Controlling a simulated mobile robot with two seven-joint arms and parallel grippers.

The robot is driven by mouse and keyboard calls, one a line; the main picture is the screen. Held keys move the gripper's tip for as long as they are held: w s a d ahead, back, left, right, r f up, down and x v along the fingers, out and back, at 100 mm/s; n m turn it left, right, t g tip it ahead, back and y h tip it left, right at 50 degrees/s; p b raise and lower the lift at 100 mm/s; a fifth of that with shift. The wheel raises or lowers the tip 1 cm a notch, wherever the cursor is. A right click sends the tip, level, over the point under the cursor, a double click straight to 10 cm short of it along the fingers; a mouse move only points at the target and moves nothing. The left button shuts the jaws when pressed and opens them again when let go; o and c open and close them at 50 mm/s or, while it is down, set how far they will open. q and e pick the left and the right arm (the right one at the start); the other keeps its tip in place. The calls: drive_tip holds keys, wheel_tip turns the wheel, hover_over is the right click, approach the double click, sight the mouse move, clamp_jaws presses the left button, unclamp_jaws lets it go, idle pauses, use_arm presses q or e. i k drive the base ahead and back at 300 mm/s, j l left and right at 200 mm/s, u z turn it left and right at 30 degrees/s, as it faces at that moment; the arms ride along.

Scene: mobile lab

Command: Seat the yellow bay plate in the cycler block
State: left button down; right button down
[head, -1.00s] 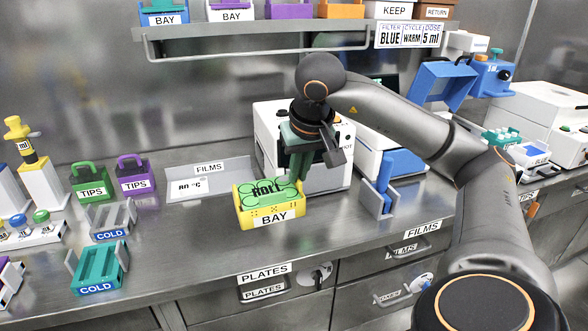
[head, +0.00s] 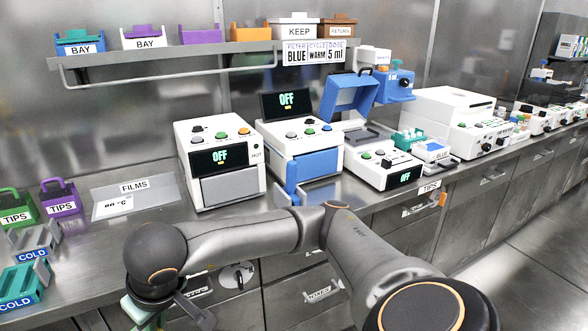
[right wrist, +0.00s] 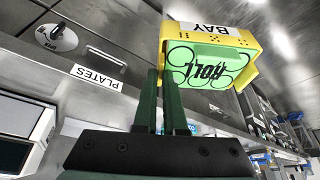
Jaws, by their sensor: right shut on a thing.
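The yellow bay (right wrist: 257,52), marked BAY, carries a green-topped plate (right wrist: 205,68) marked ROLL. It shows upside down and tilted in the right wrist view, at the tips of my right gripper (right wrist: 162,72). The gripper's green fingers are shut at its edge; their exact contact is hard to see. In the head view my right gripper (head: 148,318) is at the lower left, cut off by the frame, and the bay is not visible there. No cycler label is readable; a low white machine (head: 365,172) with a raised blue lid (head: 350,97) has a dark grey top block (head: 368,136).
A white HOT machine (head: 222,160) and a blue-fronted machine (head: 300,150) stand along the bench's back. A films tray (head: 130,203), purple tips box (head: 60,198) and teal cold rack (head: 22,284) are left. Bays line the shelf (head: 170,53). The drawer fronts lie below.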

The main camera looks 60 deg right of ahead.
sight(359, 135)
drive_tip(key=i+z, duration=0.2)
drive_tip(key=i, duration=0.25)
drive_tip(key=z, duration=2.4)
